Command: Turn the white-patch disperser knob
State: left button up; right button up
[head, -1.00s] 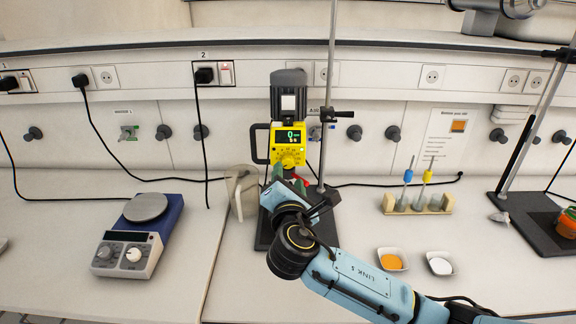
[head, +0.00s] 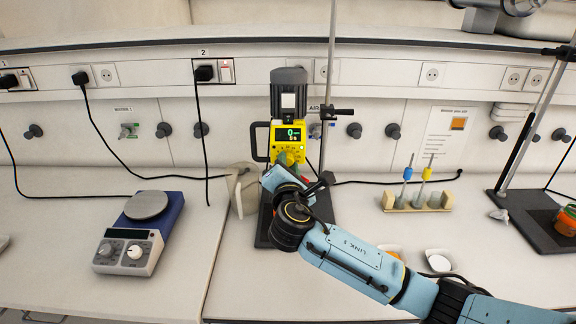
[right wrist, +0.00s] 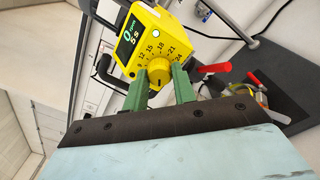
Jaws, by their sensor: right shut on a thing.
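The disperser is a grey motor with a white patch (head: 288,101) above a yellow control box (head: 290,150) with a lit display. In the right wrist view the yellow knob (right wrist: 160,70) sits on the box face, ringed by printed numbers. My right gripper (right wrist: 161,82) has its green fingers on either side of the knob and is shut on it. My left gripper is not in view.
A hotplate stirrer (head: 138,235) stands at the left. A metal stand rod (head: 328,110) rises right beside the disperser. A holder with blue and yellow tools (head: 418,201) and a white powder dish (head: 439,261) are to the right.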

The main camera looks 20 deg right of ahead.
jog(key=shift+c, duration=0.5)
jog(key=shift+f+m, duration=0.1)
jog(key=shift+m, duration=0.3)
jog(key=m+b, duration=0.5)
jog(key=m, duration=0.3)
jog(key=shift+f+m, duration=0.1)
jog(key=shift+m, duration=0.2)
jog(key=m+b, duration=0.2)
jog(key=m, duration=0.2)
jog(key=shift+m+h, duration=0.3)
jog(key=shift+h, duration=0.1)
jog(key=shift+m+b, duration=1.05)
jog(key=shift+m, duration=0.95)
